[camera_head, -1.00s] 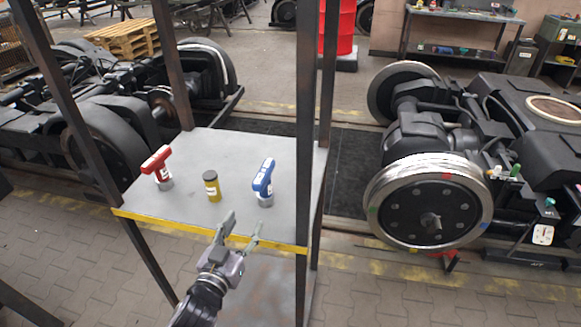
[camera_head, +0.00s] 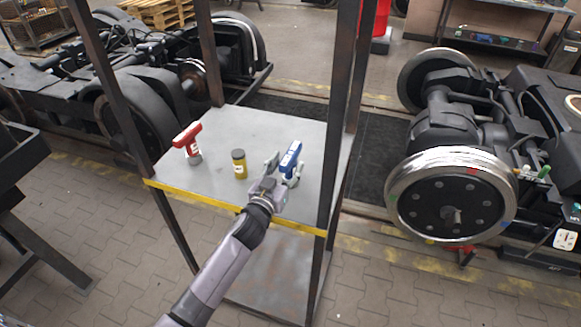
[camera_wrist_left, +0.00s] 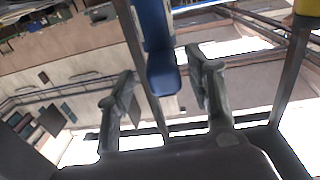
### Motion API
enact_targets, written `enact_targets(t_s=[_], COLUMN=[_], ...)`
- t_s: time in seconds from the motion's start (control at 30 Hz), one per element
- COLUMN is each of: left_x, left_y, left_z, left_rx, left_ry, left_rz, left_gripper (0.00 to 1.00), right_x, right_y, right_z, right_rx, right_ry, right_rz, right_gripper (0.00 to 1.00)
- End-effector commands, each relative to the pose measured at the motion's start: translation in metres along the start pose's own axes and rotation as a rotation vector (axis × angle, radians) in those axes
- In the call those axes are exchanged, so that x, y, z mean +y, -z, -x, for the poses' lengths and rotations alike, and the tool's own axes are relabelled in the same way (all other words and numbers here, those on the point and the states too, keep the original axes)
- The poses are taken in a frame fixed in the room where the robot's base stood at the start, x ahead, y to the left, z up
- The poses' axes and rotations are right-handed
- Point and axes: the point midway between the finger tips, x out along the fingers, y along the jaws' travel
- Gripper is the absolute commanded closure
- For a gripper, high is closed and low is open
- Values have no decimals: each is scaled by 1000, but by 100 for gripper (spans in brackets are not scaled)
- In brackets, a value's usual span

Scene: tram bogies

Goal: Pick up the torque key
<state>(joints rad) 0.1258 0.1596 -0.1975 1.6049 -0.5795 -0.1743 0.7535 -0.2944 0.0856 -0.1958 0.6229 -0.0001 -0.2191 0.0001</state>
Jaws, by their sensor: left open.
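A blue tool (camera_head: 291,155) with a grey lower end stands upright on the grey shelf top (camera_head: 262,126), near its right side. A similar red tool (camera_head: 187,140) stands at the left of the shelf. I cannot tell by look which is the torque key. My left gripper (camera_head: 283,166) is open, with its fingers at the blue tool. In the left wrist view, the blue tool (camera_wrist_left: 157,45) shows between and beyond the two open fingers (camera_wrist_left: 160,84); contact cannot be told. The fingers partly hide its lower end in the head view. My right gripper is out of view.
A yellow container (camera_head: 239,166) with a dark lid stands left of the gripper. Dark shelf posts (camera_head: 339,120) rise close on the right and at the other corners. A yellow strip (camera_head: 200,196) marks the front edge. Bogies stand on both sides.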

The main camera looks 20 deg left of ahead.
Motion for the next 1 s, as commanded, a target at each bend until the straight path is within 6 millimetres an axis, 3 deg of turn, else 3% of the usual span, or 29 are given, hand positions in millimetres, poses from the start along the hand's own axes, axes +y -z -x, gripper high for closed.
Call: enact_targets(t_s=[0.17, 0.3, 0.63, 1.0], left_x=[-5, -5, -5, -5], left_y=[10, 7, 7, 6], left_z=[-26, -41, -47, -46], left_rx=[2, 1, 1, 1], left_ry=[1, 1, 0, 0], left_rz=[0, 1, 0, 0], left_gripper=[52, 52, 52, 76], right_x=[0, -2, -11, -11], right_y=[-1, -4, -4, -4], right_z=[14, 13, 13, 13], right_rx=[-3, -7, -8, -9], right_ry=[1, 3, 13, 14], right_rz=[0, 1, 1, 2], right_gripper=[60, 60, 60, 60])
